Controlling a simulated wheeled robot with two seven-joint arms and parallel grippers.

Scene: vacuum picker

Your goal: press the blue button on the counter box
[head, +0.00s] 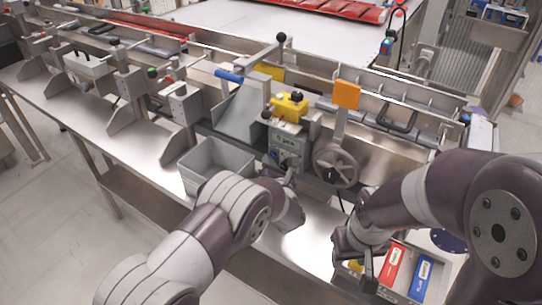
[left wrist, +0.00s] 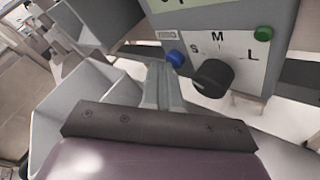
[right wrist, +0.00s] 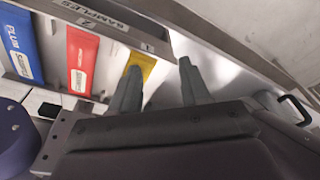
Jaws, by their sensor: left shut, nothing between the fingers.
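The counter box (head: 288,148) is a grey-green box on the machine. The left wrist view shows its lower panel (left wrist: 232,45) with the round blue button (left wrist: 175,57), a black knob (left wrist: 212,78) marked S, M and L, and a green button (left wrist: 263,34). My left gripper (left wrist: 160,66) is shut and empty, its tips just beside and below the blue button. I cannot tell whether they touch it. In the head view my left gripper (head: 289,171) is in front of the box. My right gripper (right wrist: 160,75) is open and empty above the sample tray.
A grey bin (head: 215,160) stands left of the counter box, and a handwheel (head: 335,165) stands to its right. Red, blue and yellow packets lie in the sample tray (right wrist: 100,15) under my right gripper. Bare steel counter (head: 305,245) lies between my arms.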

